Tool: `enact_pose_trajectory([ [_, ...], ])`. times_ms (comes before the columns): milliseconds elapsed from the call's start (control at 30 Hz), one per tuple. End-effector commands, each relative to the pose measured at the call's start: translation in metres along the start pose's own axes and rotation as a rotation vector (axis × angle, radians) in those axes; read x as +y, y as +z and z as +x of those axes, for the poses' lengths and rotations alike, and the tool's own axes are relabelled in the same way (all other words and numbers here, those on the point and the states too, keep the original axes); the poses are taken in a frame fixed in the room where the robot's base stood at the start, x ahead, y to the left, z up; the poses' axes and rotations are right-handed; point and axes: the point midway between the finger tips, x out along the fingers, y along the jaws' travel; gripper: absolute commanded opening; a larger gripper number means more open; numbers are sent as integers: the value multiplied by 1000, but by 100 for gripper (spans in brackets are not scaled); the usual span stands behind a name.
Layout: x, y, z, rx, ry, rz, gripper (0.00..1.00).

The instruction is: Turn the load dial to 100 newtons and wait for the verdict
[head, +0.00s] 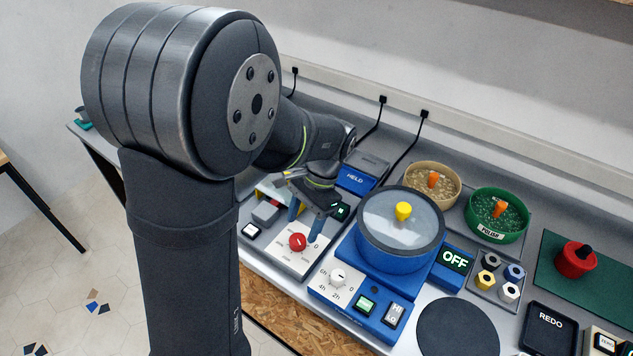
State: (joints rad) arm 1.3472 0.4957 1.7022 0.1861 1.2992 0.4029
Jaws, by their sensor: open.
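The load dial (297,242) is a red knob on a pale plate (289,262) with markings around it, a "0" readable at its right. I cannot tell whether a finger touches the dial. The dial's small markings are too blurred to read. A small dark display (341,211) with green characters sits behind the gripper, partly hidden. A blue box (356,180) reads "HELD".
Right of the dial stands a blue machine with a clear-lidded round tub (400,230), a white dial (337,277) and an "OFF" display (455,260). Behind are a tan bowl (447,201) and a green bowl (485,229). A white button (251,230) is at left.

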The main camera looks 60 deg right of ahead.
Motion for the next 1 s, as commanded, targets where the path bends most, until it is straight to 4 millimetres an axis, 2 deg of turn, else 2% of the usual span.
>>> enact_pose_trajectory([
  [33,0,-1,-14,6,-4,0,57],
  [300,0,0,-80,4,-3,1,57],
  [500,0,-1,-118,3,-2,1,57],
  [700,0,0,-135,2,-1,0,57],
  [1000,0,0,-137,1,-1,0,57],
])
